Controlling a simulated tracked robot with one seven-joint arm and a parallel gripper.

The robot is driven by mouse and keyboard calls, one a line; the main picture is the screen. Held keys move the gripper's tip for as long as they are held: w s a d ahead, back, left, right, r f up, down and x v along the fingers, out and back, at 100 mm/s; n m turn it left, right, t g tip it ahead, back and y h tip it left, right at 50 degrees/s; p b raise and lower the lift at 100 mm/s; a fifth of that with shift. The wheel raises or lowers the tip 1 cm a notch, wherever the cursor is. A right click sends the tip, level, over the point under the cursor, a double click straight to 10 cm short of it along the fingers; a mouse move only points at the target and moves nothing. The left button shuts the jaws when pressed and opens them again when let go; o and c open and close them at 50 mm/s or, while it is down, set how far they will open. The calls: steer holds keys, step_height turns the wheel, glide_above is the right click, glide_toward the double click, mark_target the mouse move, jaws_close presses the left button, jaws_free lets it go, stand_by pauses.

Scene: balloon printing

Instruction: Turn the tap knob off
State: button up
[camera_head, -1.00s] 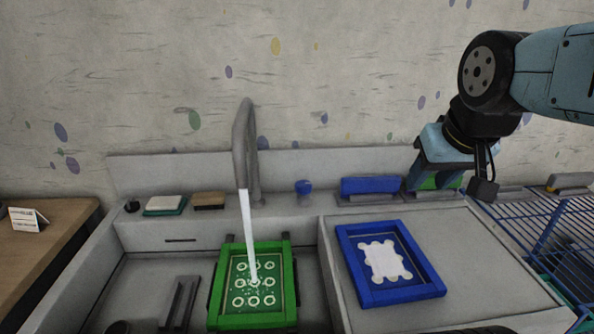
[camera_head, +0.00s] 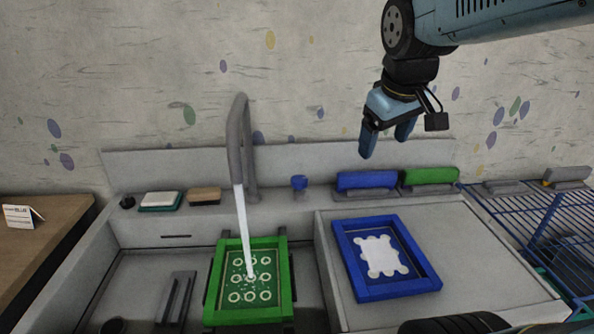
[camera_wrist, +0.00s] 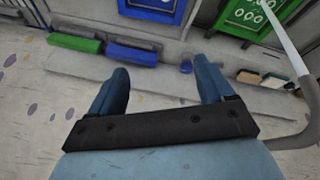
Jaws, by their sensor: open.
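The tap (camera_head: 238,140) is a tall grey curved spout at the back of the sink, with a white stream of water running down from it. The blue tap knob (camera_head: 299,183) stands on the back ledge, right of the tap. In the wrist view the knob (camera_wrist: 186,67) shows beyond and between my fingers, nearer the right one. My gripper (camera_head: 385,148) is open and empty, in the air above the ledge, to the right of the knob and higher than it. The water lands on a green framed screen (camera_head: 284,283) in the sink.
A blue block (camera_head: 366,180) and a green block (camera_head: 430,176) sit on the ledge right of the knob. A blue frame (camera_head: 403,289) lies on the right counter. A sponge (camera_head: 204,195) sits left of the tap. A blue wire rack (camera_head: 520,210) is at far right.

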steer(key=w+a+f+n+g, duration=0.1)
steer(key=w+a+n, duration=0.25)
steer(key=w, duration=0.35)
steer(key=w+a+f+n+g, duration=0.1)
steer(key=w+a+n, duration=0.1)
steer(key=w+n, duration=0.45)
steer(key=n+g, duration=0.2)
steer(key=n, duration=0.4)
glide_toward(300, 178)
steer(key=shift+y, duration=0.3)
steer(key=f, duration=0.9)
steer(key=shift+w+d, duration=0.15)
steer(key=shift+d, duration=0.1)
steer(key=shift+r, duration=0.1)
steer(key=shift+c, duration=0.3)
